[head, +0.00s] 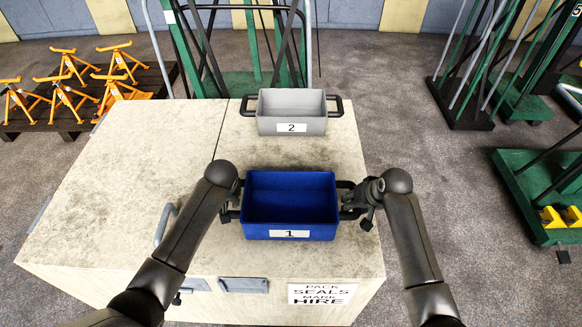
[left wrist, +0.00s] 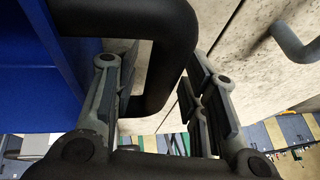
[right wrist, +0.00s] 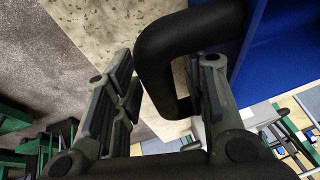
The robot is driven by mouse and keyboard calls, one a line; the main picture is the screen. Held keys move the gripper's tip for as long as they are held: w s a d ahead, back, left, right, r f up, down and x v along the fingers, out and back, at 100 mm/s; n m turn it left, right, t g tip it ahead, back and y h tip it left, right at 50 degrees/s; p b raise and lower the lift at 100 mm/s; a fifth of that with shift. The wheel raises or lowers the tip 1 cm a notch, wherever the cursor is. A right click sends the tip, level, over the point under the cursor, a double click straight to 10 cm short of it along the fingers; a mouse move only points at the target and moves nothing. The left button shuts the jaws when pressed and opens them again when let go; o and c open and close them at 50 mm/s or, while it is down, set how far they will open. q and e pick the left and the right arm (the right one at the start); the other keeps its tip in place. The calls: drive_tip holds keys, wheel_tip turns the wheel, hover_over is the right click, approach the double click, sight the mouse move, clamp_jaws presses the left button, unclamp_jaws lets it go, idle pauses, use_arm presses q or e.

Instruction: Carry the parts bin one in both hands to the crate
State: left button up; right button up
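The blue parts bin one (head: 290,235), labelled 1, stands upright on a pale, stained worktop (head: 110,185), near its front edge. It looks empty. It has a black handle at each side. My left gripper (head: 230,210) is at the left handle. In the left wrist view, its fingers (left wrist: 160,100) are spread with the black handle (left wrist: 175,50) between them. My right gripper (head: 358,200) is at the right handle. In the right wrist view, its fingers (right wrist: 165,95) are also apart, with the handle (right wrist: 155,60) between them. I cannot clearly identify a separate crate.
A grey bin (head: 290,103) labelled 2 stands behind the blue one on the worktop. Orange stands (head: 65,95) sit on a dark pallet at far left. Green racks stand behind and at right.

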use_arm(q)
drive_tip(key=shift+r, duration=0.1)
use_arm(e)
drive_tip(key=shift+r, duration=0.1)
use_arm(q)
drive_tip(key=v, duration=1.2)
use_arm(e)
drive_tip(key=v, duration=1.2)
